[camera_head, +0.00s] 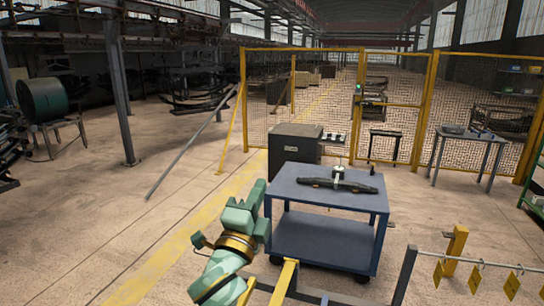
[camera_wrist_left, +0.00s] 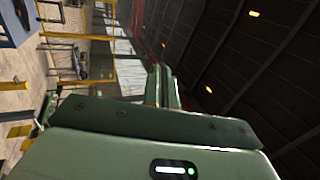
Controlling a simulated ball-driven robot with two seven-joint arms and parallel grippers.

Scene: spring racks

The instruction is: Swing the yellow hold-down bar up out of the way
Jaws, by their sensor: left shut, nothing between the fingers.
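A yellow bar (camera_head: 285,282) shows at the bottom of the head view, beside a dark rack frame (camera_head: 405,275). It looks like the hold-down bar, but its lower end is cut off and I cannot tell how it is hinged. My left gripper (camera_head: 256,192) is raised left of the blue cart, up and left of the yellow bar and apart from it. In the left wrist view its fingers (camera_wrist_left: 161,78) are together and empty, pointing toward the roof and fence. My right gripper is out of view.
A blue cart (camera_head: 325,239) with a dark leaf spring (camera_head: 338,185) on top stands just beyond. A dark cabinet (camera_head: 292,150) is behind it. A rail with yellow tags (camera_head: 475,278) is at the lower right. A yellow mesh fence (camera_head: 335,100) closes the back. The left floor is open.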

